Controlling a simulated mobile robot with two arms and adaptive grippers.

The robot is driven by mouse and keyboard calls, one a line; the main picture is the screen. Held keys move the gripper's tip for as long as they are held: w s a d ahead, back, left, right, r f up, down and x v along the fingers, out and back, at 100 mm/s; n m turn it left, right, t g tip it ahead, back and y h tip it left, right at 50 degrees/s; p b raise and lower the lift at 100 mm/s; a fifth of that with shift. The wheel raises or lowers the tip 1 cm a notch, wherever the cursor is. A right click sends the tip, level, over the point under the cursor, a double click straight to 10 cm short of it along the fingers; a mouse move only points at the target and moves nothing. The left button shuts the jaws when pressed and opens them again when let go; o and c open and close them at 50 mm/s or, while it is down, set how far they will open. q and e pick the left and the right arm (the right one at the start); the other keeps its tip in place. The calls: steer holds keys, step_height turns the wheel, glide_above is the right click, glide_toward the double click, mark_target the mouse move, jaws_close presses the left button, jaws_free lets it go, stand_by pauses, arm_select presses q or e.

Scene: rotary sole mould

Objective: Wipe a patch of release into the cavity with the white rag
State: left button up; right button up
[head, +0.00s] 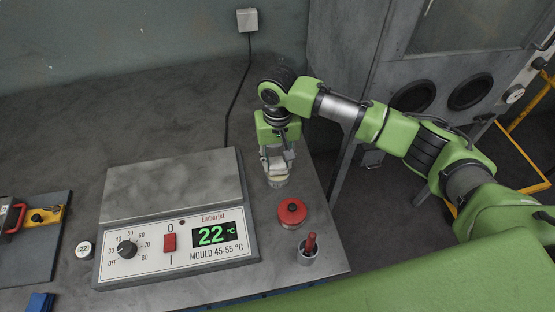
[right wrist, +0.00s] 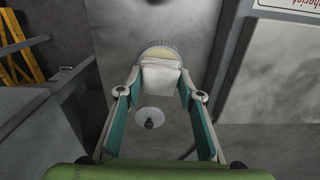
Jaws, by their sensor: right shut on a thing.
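My right gripper (head: 277,168) points down near the right edge of the bench, behind the red lid. It is shut on the white rag (right wrist: 161,78), a folded pad between its fingertips; the rag also shows in the head view (head: 275,160). A round tin (right wrist: 158,52) with pale yellowish contents is right at the rag's end; it shows under the gripper in the head view (head: 278,182). I cannot tell whether rag and contents touch. No mould cavity is visible. My left gripper is not in view.
A heating plate unit (head: 175,185) reading 22 °C fills the bench centre. A red lid (head: 291,211) and a cup with a red-handled tool (head: 309,248) stand right. A dark plate with red and yellow parts (head: 30,245) is far left. The bench behind is clear.

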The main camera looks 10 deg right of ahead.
mark_target(277, 163)
steer(key=shift+f, duration=0.55)
stand_by(0.5)
steer(key=shift+s+f+p, duration=0.1)
steer(key=shift+s+p, duration=0.05)
steer(key=shift+p, duration=0.35)
stand_by(2.3)
step_height(277, 163, up, 5)
steer(key=p, duration=0.6)
step_height(277, 163, up, 2)
steer(key=shift+r+p, duration=0.15)
steer(key=shift+p, duration=1.05)
